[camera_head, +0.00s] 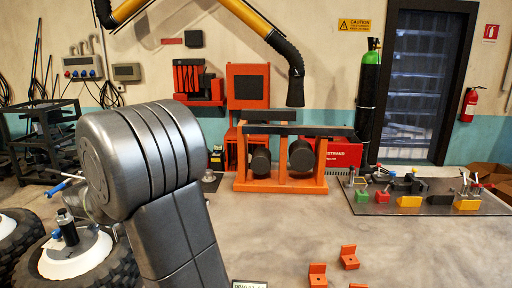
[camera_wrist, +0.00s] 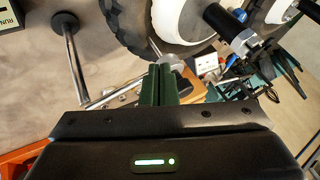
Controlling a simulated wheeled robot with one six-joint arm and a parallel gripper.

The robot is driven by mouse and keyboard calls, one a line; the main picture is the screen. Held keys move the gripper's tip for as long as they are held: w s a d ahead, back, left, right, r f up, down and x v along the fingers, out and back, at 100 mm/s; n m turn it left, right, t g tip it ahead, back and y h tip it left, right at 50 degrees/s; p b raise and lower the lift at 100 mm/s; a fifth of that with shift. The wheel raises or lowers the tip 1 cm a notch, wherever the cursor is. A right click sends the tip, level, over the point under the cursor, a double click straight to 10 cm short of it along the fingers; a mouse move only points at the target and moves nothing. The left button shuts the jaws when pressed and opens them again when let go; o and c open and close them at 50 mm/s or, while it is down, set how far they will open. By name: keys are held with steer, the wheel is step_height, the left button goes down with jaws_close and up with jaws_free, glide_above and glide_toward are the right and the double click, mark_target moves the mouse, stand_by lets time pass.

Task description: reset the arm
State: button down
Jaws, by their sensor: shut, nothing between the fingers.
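My arm shows in the head view (camera_head: 150,165) as a thick grey link raised at the left of the picture, in front of the workshop. Its far end and the gripper are hidden there. In the wrist view my gripper (camera_wrist: 158,84) has its two dark green fingers together, with nothing held. A wheel with a black tyre and white hub (camera_wrist: 182,22) lies beyond the fingertips. I cannot tell from the picture how far apart they are.
Wheels (camera_head: 75,258) lie at the lower left, by my arm. An orange bench (camera_head: 280,182) stands at the back. A dark mat (camera_head: 385,208) with clamps and coloured blocks lies at right. Several orange brackets (camera_head: 318,275) sit on the front floor. The floor between is clear.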

steer(key=s+d+n+g+y+b, duration=0.1)
steer(key=d+n+b, duration=0.1)
steer(key=d, duration=0.5)
steer(key=s+d+n+g+b, duration=0.1)
steer(key=s+d+n+g, duration=0.1)
steer(key=d+n, duration=0.2)
steer(key=shift+d+y+b, duration=0.35)
steer(key=shift+d+y, duration=0.05)
steer(key=shift+d, duration=1.1)
